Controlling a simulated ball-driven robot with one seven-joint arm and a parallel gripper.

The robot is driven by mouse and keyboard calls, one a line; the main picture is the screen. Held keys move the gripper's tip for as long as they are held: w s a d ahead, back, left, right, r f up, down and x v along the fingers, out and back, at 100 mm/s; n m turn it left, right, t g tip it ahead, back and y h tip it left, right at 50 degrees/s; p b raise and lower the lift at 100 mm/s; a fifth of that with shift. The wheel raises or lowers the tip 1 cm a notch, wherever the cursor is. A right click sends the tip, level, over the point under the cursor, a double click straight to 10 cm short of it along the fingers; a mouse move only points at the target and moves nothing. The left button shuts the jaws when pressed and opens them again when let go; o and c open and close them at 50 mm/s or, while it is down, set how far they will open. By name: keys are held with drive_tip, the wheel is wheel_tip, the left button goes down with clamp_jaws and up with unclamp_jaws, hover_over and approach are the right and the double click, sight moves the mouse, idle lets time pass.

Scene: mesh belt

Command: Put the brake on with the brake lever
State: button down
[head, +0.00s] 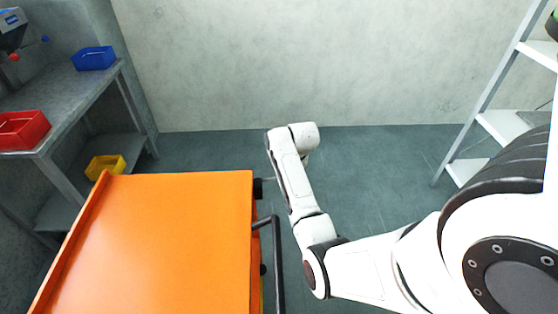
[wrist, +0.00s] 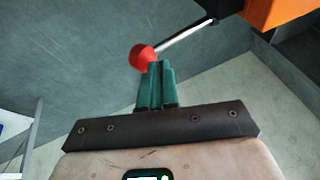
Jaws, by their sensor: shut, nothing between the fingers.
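The brake lever shows in the wrist view as a thin metal rod (wrist: 180,37) with a red ball knob (wrist: 141,57) at its end. Its other end meets a dark part near the orange body at the upper right. My gripper (wrist: 154,68) has green fingers, shut together and empty. The fingertips overlap the edge of the red knob in the picture; I cannot tell whether they touch it. In the head view, my forearm and wrist hide the gripper and the knob. A dark mount (head: 258,188) shows on the orange cart's right side.
The orange cart (head: 170,240) fills the lower left, with a dark handle (head: 277,265) on its right side. A grey bench (head: 95,82) with blue, red and yellow bins stands at the left. The floor beyond the cart is clear.

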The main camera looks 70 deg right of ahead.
drive_tip(key=f+t, duration=0.1)
drive_tip(key=s+f+t, duration=0.1)
drive_tip(key=f+t+y+b, duration=0.1)
drive_tip(key=shift+s+d+f+m, duration=0.35)
drive_tip(key=shift+f+m, duration=0.05)
drive_tip(key=shift+s+d+f+t+y+b, duration=0.15)
drive_tip(key=shift+f+t+y+b, duration=0.3)
drive_tip(key=shift+f+t, duration=0.6)
drive_tip(key=shift+f+b, duration=0.4)
drive_tip(key=shift+f, duration=0.15)
drive_tip(key=shift+f, duration=0.1)
